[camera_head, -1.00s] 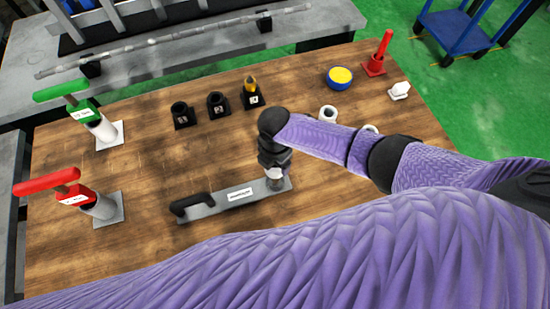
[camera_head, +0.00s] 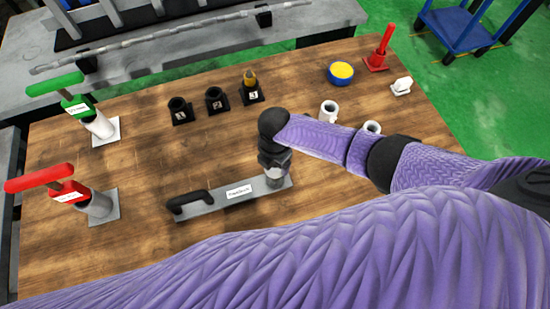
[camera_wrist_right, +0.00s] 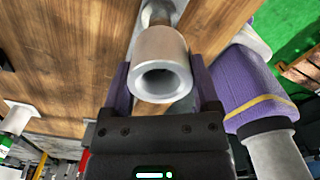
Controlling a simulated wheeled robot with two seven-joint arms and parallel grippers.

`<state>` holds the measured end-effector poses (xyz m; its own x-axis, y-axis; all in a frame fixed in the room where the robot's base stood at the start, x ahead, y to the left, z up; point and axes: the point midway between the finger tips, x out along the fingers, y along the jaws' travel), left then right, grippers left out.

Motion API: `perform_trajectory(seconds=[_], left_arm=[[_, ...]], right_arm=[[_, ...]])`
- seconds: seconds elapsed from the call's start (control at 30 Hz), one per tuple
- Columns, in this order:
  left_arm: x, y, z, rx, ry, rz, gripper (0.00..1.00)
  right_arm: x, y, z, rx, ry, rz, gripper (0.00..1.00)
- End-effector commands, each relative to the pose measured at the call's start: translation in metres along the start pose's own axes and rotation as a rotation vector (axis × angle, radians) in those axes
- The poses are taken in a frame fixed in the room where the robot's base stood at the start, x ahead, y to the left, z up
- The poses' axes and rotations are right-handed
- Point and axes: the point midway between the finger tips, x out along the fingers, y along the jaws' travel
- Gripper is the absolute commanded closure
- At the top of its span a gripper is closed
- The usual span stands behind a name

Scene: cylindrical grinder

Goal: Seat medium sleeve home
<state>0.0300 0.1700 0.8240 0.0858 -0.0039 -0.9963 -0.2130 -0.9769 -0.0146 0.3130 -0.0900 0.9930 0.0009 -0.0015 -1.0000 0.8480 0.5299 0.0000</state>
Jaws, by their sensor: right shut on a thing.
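My right gripper (camera_head: 275,163) points down at the right end of a grey plate (camera_head: 215,203) with a black handle and a white label. In the right wrist view, the gripper (camera_wrist_right: 162,88) is shut on a pale metal sleeve (camera_wrist_right: 161,50), with a finger on each side. The sleeve's open bore faces the camera. A narrower metal post (camera_wrist_right: 157,12) shows beyond it, in line with it. I cannot tell how far the sleeve sits over the post. In the head view, the gripper mostly hides the sleeve. My left gripper is not in view.
Two white sleeves stand behind my forearm, one clear (camera_head: 328,111), one partly hidden (camera_head: 372,127). Black numbered holders (camera_head: 214,99) stand at the back. Green-handled (camera_head: 98,124) and red-handled (camera_head: 97,205) fixtures stand left. The front-left table is clear.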

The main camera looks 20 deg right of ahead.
Motion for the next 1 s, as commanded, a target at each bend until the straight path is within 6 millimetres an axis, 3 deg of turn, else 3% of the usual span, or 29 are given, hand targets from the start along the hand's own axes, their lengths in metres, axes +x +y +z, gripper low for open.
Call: perform_trajectory(seconds=[1.0], left_arm=[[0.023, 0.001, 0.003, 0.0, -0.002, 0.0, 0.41]], right_arm=[[0.026, 0.0, 0.0, 0.0, 0.0, 0.001, 0.99]])
